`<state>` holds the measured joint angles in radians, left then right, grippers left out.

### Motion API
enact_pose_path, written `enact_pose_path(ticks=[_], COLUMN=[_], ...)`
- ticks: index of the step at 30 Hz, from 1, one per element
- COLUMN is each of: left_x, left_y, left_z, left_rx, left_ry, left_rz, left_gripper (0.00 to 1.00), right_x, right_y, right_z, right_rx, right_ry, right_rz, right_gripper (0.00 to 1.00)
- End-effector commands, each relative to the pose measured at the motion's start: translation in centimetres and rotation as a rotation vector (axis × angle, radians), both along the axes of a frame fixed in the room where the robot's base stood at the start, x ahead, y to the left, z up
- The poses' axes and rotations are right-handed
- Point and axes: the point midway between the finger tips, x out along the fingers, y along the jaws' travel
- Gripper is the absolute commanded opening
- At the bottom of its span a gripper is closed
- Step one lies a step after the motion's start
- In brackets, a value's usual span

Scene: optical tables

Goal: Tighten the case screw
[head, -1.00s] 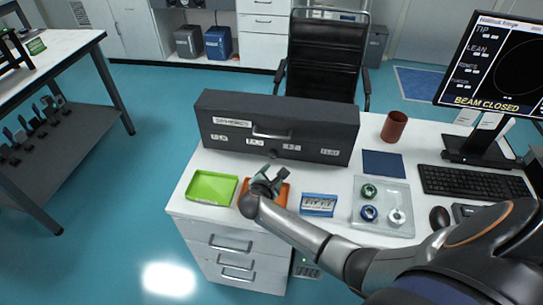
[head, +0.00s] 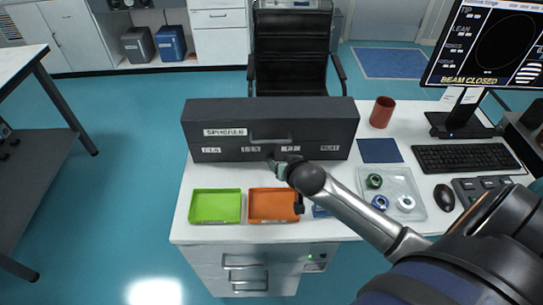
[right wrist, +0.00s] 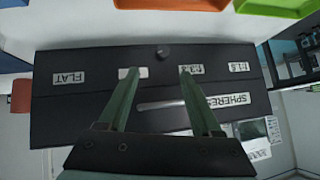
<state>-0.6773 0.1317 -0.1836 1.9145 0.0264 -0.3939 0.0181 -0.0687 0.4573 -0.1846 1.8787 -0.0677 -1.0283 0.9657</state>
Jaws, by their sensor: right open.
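The dark case (head: 230,115) with a "SPHERES" label lies on the white desk; it also fills much of the right wrist view (right wrist: 80,110), upside down. A small dark round screw (right wrist: 163,51) stands out from the case near its edge, between several white labels. My right gripper (head: 274,164) is at the front face of the case in the head view and hides the screw there. In the right wrist view the gripper's two green fingers (right wrist: 158,72) are apart and empty, pointing toward the screw, which shows in the gap just beyond their tips. My left gripper is out of view.
A green tray (head: 215,222) and an orange tray (head: 273,219) sit in front of the case. A clear tray (head: 420,212) with several ringed parts, a blue mat (head: 379,150), a red cup (head: 382,112), keyboard (head: 465,157) and monitor (head: 490,45) are to the right.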

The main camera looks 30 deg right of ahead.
Motion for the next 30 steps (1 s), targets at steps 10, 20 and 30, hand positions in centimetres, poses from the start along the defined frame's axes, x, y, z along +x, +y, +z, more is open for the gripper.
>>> enact_pose_path(ticks=[10, 20, 30], left_x=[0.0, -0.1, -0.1], left_y=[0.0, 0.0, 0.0], left_z=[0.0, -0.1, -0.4], left_rx=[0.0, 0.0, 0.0], left_ry=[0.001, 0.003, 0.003], left_rz=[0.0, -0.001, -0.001], left_gripper=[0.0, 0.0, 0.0], right_x=[0.6, 4.0, 7.1], right_y=[0.1, -0.8, -1.6], right_z=[-0.1, -3.4, -6.5], right_rx=[0.121, 0.118, 0.118], right_ry=[-0.037, -0.036, -0.036], right_rz=[-0.07, -0.07, -0.07], right_gripper=[0.66, 0.66, 0.66])
